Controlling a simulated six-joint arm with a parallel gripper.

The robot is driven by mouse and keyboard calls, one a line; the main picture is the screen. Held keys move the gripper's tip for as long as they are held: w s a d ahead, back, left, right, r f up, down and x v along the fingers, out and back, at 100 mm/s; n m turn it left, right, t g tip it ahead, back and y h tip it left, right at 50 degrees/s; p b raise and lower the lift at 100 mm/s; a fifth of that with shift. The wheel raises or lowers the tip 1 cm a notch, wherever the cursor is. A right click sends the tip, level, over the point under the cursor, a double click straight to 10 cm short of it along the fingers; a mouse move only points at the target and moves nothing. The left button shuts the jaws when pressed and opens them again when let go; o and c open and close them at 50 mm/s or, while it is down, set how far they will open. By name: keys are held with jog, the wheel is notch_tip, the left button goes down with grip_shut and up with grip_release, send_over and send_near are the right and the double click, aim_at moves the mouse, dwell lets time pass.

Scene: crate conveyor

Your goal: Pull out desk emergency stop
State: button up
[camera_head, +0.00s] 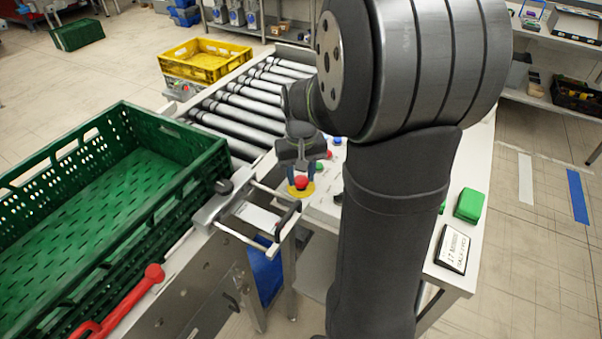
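The desk emergency stop is a red mushroom button (301,182) on a round yellow base (299,191), on the white desk (322,209) beside the roller conveyor. My gripper (301,178) points down right at the button. Its two bluish fingers are apart, one on each side of the red cap. I cannot tell whether they touch it. My arm covers much of the desk behind and to the right.
Other small red, green and blue buttons (337,141) sit on the desk close behind the gripper. A metal bracket (262,213) stands left of the stop. A stacked green crate (110,215) fills the left. A green box (470,204) and a labelled block (453,249) lie at right.

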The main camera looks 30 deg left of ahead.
aim_at(301, 179)
grip_shut()
jog(key=shift+r, duration=0.7)
jog(key=o, duration=0.8)
grip_release()
notch_tip(301, 179, up, 17)
jog(key=shift+r, duration=0.2)
jog(key=shift+f, duration=0.2)
notch_tip(301, 179, down, 18)
jog(key=shift+r, duration=0.1)
